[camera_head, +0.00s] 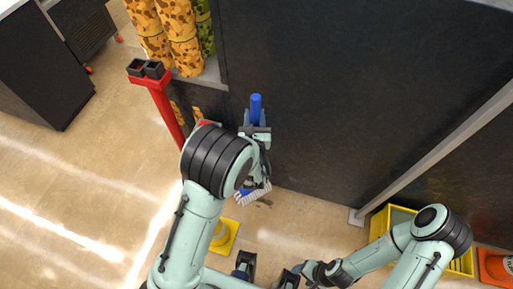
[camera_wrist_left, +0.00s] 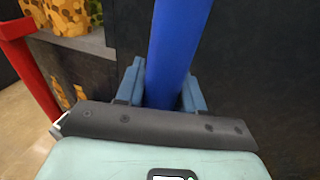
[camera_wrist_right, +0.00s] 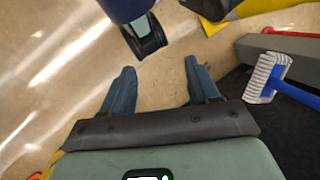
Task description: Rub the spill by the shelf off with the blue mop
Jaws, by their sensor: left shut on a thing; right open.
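The blue mop has a blue handle (camera_head: 256,104) that stands roughly upright in front of the dark shelf wall, and a white-bristled head (camera_wrist_right: 267,76) down at the floor. My left gripper (camera_wrist_left: 162,85) is shut on the blue handle. The bristles also show below it in the head view (camera_head: 254,196). A small dark patch, seemingly the spill (camera_head: 266,204), lies on the floor beside the bristles, partly hidden by the mop head. My right gripper (camera_wrist_right: 160,85) is open and empty, low in the head view (camera_head: 290,276), well away from the mop.
The dark shelf (camera_head: 310,90) stands behind the mop, with patterned rolls (camera_head: 180,45) at its left. A red post (camera_head: 160,105) stands left of my left arm. A yellow floor sign (camera_head: 226,236) lies near the arm. A yellow crate (camera_head: 378,222) stands at right. Floor at left is clear.

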